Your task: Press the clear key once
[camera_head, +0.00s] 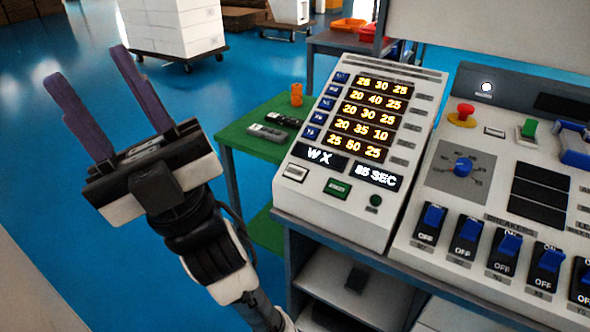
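The sloped white control box (280,192) stands on the bench right of my gripper, with several lit number rows. Below its displays are a white key (295,172), a green key (337,188) and a dark round button (375,200). Small blue keys (325,103) run down its left side, and grey keys (411,129) down its right. The lettering on the keys is too small to read, so I cannot tell which one is the clear key. My gripper (86,64) is open and empty, fingers pointing up, apart from the box and touching nothing.
A larger panel (450,240) with blue switches, a dial and a red button (464,113) adjoins at right. Blue floor is open at left.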

